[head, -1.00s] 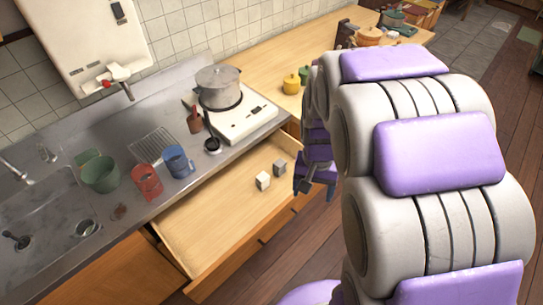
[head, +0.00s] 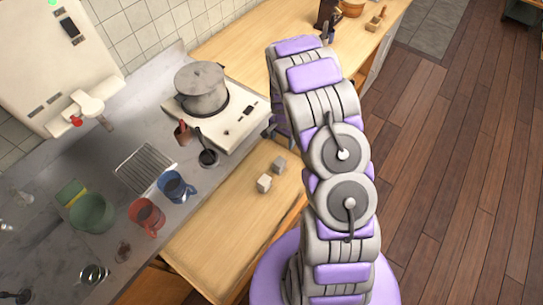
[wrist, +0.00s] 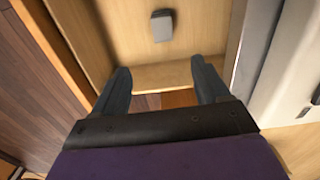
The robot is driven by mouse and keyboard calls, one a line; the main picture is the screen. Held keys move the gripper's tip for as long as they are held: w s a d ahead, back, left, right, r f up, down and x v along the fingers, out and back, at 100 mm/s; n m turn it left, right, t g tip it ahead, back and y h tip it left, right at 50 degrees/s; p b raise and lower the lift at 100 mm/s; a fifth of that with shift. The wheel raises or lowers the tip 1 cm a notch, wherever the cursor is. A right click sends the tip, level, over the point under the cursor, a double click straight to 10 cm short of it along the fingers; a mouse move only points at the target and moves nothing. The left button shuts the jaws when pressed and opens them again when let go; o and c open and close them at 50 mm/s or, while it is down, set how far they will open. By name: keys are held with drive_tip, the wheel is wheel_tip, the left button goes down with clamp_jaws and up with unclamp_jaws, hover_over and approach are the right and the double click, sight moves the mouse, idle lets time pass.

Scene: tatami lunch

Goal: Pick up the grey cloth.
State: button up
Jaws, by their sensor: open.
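In the head view my gripper is mostly hidden behind my arm.
A stove (head: 219,122) with a pot (head: 201,88), a blue mug (head: 174,187), a red mug (head: 146,217) and a green pot (head: 92,213) stand on the counter. Wooden floor (head: 455,130) is clear at right.

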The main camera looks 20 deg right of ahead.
drive_tip(key=w+f, duration=0.1)
drive_tip(key=b, duration=0.1)
approach(280, 161)
drive_tip(key=f, duration=0.6)
drive_tip(key=shift+w, duration=0.2)
drive_tip(key=f, duration=0.1)
drive_tip(key=f+b, duration=0.1)
drive_tip(key=f, duration=0.3)
drive_tip(key=shift+s+a+f, duration=0.1)
drive_tip(key=shift+s, duration=0.25)
drive_tip(key=c, duration=1)
